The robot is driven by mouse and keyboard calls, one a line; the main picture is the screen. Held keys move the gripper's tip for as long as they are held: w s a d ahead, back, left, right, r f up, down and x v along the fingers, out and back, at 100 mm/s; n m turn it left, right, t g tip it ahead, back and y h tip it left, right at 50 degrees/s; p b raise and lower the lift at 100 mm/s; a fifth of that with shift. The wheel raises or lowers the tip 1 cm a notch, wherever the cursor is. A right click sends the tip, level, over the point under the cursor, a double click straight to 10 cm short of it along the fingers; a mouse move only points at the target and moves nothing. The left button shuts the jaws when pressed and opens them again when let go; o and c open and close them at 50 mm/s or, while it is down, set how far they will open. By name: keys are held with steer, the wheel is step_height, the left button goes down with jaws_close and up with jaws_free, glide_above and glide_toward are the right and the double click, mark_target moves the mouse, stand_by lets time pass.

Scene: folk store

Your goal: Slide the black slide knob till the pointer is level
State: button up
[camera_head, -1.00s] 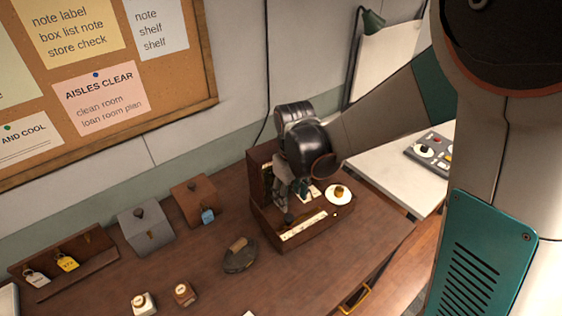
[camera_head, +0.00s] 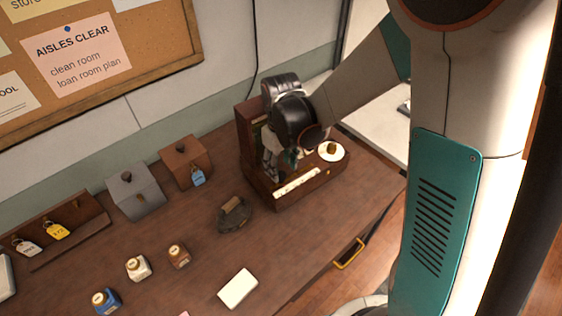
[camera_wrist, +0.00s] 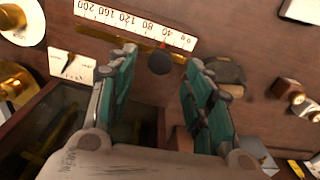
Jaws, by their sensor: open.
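The wooden scale box (camera_head: 318,187) stands at the table's right end, with a white number strip (camera_head: 297,182) along its front. In the wrist view the strip (camera_wrist: 135,24) runs from 0 to 200, above a brass rail (camera_wrist: 105,43). The round black slide knob (camera_wrist: 160,64) sits at the low-number end, with a small red mark beside it. My gripper (camera_wrist: 163,58) is open, its fingertips on either side of the knob, with visible gaps. The knob is hidden in the head view. A white card (camera_wrist: 72,66) bears a thin dark pointer; its level is unclear.
A white pan (camera_head: 331,151) with a brass weight is on the box's right. A dark iron-like object (camera_head: 233,214) lies left of the box. Wooden (camera_head: 186,160) and grey (camera_head: 135,190) boxes stand behind. The front table holds small bottles and a white block (camera_head: 238,288).

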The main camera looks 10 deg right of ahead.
mark_target(281, 174)
steer(key=shift+f+b, duration=1.1)
steer(key=shift+f, duration=0.9)
steer(key=shift+f, duration=0.1)
steer(key=c, duration=0.8)
